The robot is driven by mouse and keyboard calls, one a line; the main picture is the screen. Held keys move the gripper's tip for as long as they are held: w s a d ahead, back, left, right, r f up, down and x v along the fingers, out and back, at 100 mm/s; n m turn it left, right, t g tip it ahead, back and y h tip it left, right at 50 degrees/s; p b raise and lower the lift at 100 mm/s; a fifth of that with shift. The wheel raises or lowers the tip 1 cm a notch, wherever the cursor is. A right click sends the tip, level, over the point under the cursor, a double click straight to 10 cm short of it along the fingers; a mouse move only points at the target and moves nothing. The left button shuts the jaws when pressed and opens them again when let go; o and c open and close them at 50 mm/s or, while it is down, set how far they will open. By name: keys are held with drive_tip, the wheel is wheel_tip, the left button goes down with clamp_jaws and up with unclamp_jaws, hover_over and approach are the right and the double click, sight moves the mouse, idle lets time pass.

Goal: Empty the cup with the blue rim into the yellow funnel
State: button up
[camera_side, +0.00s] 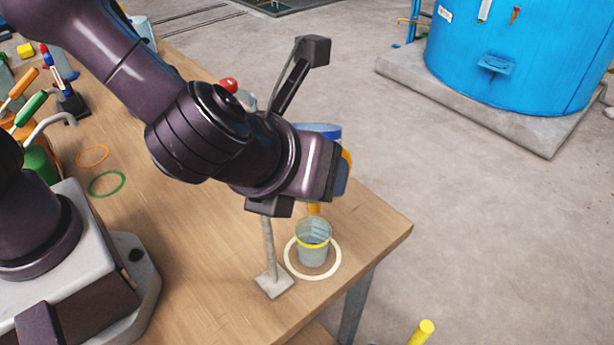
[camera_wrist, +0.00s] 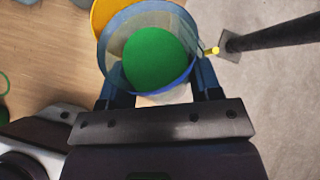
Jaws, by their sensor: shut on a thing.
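My gripper (camera_wrist: 157,82) is shut on the clear cup with the blue rim (camera_wrist: 178,28), one finger on each side. Something round and green shows inside the cup. In the side view only part of the blue rim (camera_side: 322,129) shows behind my wrist. The yellow funnel (camera_wrist: 103,14) is partly hidden behind the cup in the wrist view. In the side view a bit of its edge (camera_side: 347,159) and its spout show past my gripper. The cup is at the funnel, but I cannot tell its exact tilt or whether they touch.
A clear cup with a yellow rim (camera_side: 313,245) stands below the spout inside a white ring (camera_side: 290,263). A stand with a square base (camera_side: 273,282) is beside it. The table's right edge is close. Green and orange rings (camera_side: 107,194) lie on the left.

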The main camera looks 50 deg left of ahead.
drive_tip(key=shift+f+g+h, duration=0.3)
drive_tip(key=shift+g+h, duration=0.1)
drive_tip(key=shift+g, duration=0.1)
drive_tip(key=shift+f+n+g+h, duration=0.1)
drive_tip(key=shift+n+g+h, duration=0.4)
drive_tip(key=shift+g+h, duration=0.65)
drive_tip(key=shift+s+d, duration=0.1)
drive_tip(key=shift+d, duration=0.05)
drive_tip(key=shift+w+a+r+n+g+h, duration=0.1)
drive_tip(key=shift+a+r+n+g+h, duration=0.1)
drive_tip(key=shift+g+h, duration=0.45)
drive_tip(key=shift+w+a+r+n+g+h, duration=0.1)
drive_tip(key=shift+w+r+n+g+h, duration=0.05)
drive_tip(key=shift+g+h, duration=0.45)
drive_tip(key=shift+w+a+r+n+g+h, duration=0.1)
drive_tip(key=shift+r+n+g+h, duration=0.1)
drive_tip(key=shift+g+h, duration=0.4)
drive_tip(key=shift+w+a+r+n+g+h, duration=0.1)
drive_tip(key=shift+w+a+r+g+h, duration=0.15)
drive_tip(key=shift+g+h, duration=0.3)
drive_tip(key=shift+w+a+r+n+g+h, duration=0.15)
drive_tip(key=shift+r+g+h, duration=0.25)
drive_tip(key=shift+g+h, duration=0.15)
drive_tip(key=shift+w+a+r+n+g+h, duration=0.1)
drive_tip(key=shift+w+a+r+g+h, duration=0.15)
drive_tip(key=shift+g+h, duration=0.3)
